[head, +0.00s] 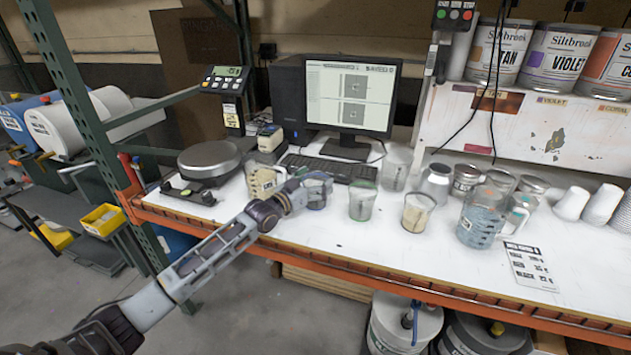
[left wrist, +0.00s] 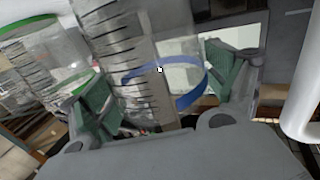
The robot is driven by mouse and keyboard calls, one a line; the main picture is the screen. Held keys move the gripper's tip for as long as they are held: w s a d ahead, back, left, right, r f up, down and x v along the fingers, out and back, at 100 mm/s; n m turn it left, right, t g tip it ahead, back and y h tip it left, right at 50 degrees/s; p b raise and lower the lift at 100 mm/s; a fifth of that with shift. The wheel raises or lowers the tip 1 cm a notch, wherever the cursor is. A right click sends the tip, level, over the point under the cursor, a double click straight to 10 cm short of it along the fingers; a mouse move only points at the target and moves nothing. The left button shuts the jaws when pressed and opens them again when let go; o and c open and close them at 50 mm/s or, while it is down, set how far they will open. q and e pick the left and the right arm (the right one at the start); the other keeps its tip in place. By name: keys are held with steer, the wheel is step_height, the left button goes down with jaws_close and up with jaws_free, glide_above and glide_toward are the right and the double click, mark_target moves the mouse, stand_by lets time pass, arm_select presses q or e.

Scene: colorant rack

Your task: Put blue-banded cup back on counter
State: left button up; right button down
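The blue-banded cup (head: 318,193) is clear, with a blue ring, and is partly hidden by my left gripper (head: 300,190) in the head view. In the left wrist view, the clear cup's blue band (left wrist: 192,93) lies between the two green-padded fingers of my left gripper (left wrist: 165,95). The pads appear to press on the cup from both sides. I cannot tell whether its base touches the counter (head: 300,228). My right gripper is not in view.
A jug (head: 263,182) stands close left of the gripper. A green-banded cup (head: 362,202) and a yellow-banded cup (head: 417,212) stand to its right. The keyboard (head: 335,168) and monitor (head: 350,97) are behind. The counter's front strip is clear.

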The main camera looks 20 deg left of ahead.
arm_select(q)
steer(key=shift+r, duration=0.1)
steer(key=shift+r, duration=0.1)
steer(key=shift+v, duration=0.95)
steer(key=v, duration=1)
